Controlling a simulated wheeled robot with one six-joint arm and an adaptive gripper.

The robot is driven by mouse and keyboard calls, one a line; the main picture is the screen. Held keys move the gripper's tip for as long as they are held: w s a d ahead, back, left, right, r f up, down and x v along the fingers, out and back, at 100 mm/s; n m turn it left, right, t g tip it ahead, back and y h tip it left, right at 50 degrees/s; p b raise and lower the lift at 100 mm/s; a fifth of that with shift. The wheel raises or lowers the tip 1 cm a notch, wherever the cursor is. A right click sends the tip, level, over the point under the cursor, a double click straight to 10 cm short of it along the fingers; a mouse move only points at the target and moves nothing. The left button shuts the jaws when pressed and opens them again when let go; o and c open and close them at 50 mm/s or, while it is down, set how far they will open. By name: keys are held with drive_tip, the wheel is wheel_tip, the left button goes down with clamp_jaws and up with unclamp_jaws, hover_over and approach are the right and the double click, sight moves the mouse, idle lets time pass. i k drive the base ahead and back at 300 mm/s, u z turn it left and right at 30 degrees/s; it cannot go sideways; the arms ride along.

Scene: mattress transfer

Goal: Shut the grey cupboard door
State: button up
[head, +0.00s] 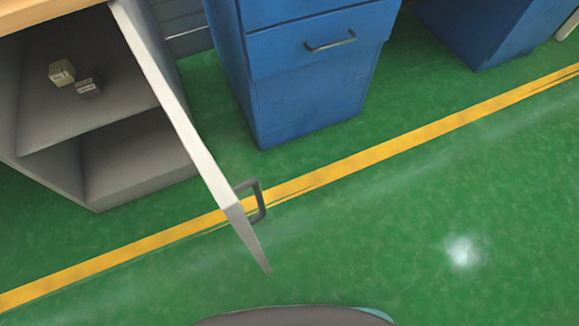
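The grey cupboard (90,158) stands at the upper left under a wooden top. Its door (178,112) is wide open and reaches out over the floor toward the picture's middle, seen nearly edge-on. A dark grey handle (260,201) sits on the door's right-hand face near its free end. The inside of the cupboard is visible, with a shelf (105,105) holding two small boxes. My gripper is not in this view.
A blue drawer cabinet (315,85) stands right of the door, with green floor between them. Another blue cabinet (485,30) is at the upper right. A yellow line (420,134) crosses the floor. The floor at the right (400,220) is clear. A dark rounded shape shows at the bottom edge.

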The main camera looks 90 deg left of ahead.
sight(226, 197)
drive_tip(key=i, duration=1.35)
drive_tip(key=u, duration=4.25)
drive_tip(key=i, duration=0.1)
drive_tip(key=u, duration=0.1)
